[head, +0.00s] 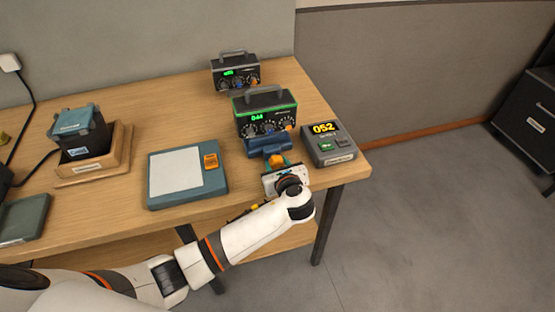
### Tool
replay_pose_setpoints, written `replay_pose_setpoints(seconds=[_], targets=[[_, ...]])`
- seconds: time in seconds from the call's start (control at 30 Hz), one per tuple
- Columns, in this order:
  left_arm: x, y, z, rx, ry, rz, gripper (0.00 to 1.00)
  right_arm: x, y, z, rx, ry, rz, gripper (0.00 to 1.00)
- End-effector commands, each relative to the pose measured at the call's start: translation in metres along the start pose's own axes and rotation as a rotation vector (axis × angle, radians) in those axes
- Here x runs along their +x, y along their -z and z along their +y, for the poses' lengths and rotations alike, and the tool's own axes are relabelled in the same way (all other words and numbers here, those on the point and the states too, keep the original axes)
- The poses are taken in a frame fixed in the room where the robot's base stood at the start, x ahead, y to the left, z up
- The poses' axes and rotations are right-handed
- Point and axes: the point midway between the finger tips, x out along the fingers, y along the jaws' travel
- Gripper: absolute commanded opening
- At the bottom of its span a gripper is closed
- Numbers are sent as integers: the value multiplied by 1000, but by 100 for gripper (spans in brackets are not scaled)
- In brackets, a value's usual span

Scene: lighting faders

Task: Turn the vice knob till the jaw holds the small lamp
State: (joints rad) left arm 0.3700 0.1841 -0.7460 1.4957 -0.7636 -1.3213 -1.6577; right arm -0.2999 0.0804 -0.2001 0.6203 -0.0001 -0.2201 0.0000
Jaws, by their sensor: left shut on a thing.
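A small blue vice (262,147) sits near the front right of the desk, in front of a dark box with a handle. My left gripper (277,161) reaches up to the front of the vice, its arm coming in from the lower left. It is shut at the vice's knob, which is mostly hidden by the fingers and the gripper body. I cannot make out the small lamp or how it sits against the jaw. My right gripper is not in view.
A grey box with a yellow "052" display (325,143) stands close to the right of the vice. Dark boxes with green displays (265,110) (236,72) stand behind. A teal pad (187,174) lies to the left, then a wooden tray (122,150). The desk's front edge is close.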

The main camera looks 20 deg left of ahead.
Motion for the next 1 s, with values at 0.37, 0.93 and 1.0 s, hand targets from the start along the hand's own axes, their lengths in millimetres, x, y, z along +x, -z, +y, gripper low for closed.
replay_pose_setpoints(seconds=[0.37,0.93,1.0], targets=[[-3,5,3,273,114,-3,16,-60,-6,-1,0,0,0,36],[0,-1,4,513,212,-2,16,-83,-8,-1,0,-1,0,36],[0,-1,4,520,215,-2,16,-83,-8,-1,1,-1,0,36]])
